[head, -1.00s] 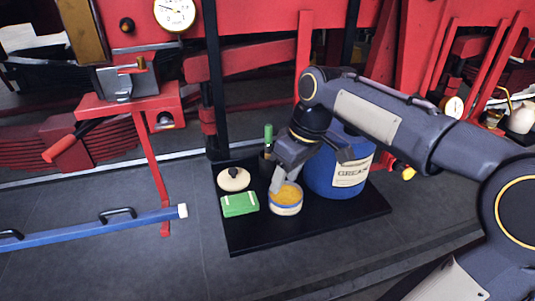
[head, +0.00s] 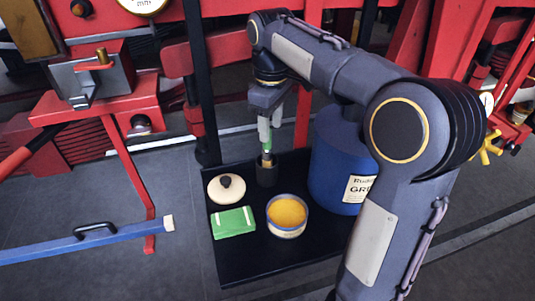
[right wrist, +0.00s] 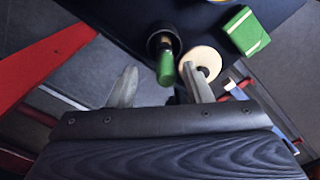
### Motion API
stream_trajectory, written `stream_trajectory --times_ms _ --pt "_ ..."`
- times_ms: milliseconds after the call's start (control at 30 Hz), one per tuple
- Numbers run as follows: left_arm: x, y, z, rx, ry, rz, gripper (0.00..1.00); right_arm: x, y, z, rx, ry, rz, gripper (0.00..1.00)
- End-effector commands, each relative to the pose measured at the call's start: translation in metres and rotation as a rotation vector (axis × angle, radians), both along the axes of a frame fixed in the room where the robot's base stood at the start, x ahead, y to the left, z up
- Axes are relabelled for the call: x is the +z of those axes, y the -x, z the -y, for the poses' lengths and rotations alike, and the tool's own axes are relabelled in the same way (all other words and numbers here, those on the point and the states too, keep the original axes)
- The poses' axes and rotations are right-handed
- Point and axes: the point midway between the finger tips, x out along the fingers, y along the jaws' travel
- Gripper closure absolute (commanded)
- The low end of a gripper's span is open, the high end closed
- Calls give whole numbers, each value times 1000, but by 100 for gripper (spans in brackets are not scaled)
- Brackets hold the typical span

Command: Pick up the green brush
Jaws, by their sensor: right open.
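The green brush (right wrist: 166,66) stands handle-up in a dark cup (right wrist: 155,38) in the right wrist view. In the head view only a bit of its green handle (head: 267,145) shows, partly hidden by my fingers, above the cup (head: 267,174). My right gripper (head: 270,134) is open and points down over the brush. In the right wrist view the two fingers (right wrist: 158,76) are spread on either side of the handle's end; contact cannot be seen. My left gripper is not in view.
On the black tray (head: 250,262) stand a cream lid with a dark knob (head: 227,189), a green box (head: 234,222), an open tin of yellow paste (head: 287,213) and a blue grease drum (head: 337,165). Red machine posts (head: 303,120) rise behind the tray.

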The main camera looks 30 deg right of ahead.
Motion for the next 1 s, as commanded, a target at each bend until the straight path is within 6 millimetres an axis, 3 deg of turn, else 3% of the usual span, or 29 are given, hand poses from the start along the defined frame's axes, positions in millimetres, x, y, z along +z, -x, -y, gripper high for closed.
stream_trajectory --times_ms 400,733,1000 --pt "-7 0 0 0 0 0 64 -56 -2 -8 0 -1 -2 55" --pt "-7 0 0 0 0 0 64 -63 -2 -7 -1 -1 0 55" --pt "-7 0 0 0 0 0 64 -63 -2 -7 -1 -1 0 90"
